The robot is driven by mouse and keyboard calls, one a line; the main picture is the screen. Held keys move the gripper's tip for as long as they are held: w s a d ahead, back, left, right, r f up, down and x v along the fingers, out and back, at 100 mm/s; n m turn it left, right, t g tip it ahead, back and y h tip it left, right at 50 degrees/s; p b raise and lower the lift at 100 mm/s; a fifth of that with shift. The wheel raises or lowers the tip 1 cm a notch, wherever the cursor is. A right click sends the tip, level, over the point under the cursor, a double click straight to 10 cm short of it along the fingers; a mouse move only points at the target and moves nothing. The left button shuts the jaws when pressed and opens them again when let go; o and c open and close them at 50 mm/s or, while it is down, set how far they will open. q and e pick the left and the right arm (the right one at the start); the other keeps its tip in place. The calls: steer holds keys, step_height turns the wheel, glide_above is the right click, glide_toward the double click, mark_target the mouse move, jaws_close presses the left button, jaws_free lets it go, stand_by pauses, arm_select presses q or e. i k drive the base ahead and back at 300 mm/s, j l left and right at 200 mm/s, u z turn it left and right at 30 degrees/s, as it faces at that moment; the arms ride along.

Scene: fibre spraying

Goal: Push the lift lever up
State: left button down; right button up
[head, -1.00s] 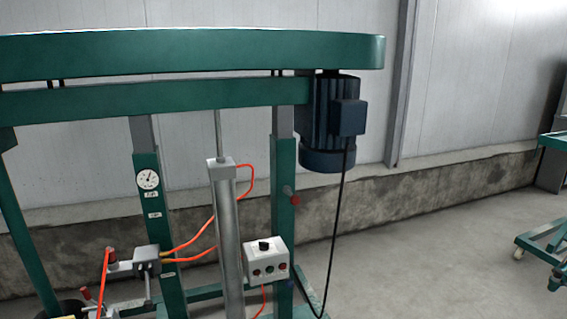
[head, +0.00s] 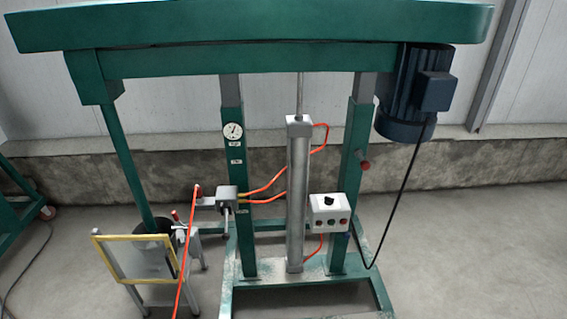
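A grey valve block (head: 227,199) with orange hoses sits left of the left green post. A short silver rod (head: 226,224) hangs down from it and looks like a lever; I cannot tell for sure that it is the lift lever. A small red-tipped handle (head: 175,215) shows lower left, near the yellow-framed guard. An upright silver cylinder (head: 298,200) stands between the two posts. Neither of my grippers is in view.
The green machine frame (head: 250,65) spans the top, with a blue motor (head: 412,95) at right. A white control box (head: 329,213) sits by the right post. A yellow-framed guard (head: 103,265) stands at lower left. The floor (head: 480,250) at right is clear.

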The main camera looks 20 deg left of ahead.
mark_target(226, 236)
steer(key=i+l, duration=0.15)
steer(key=i, duration=0.4)
steer(key=u, duration=1.8)
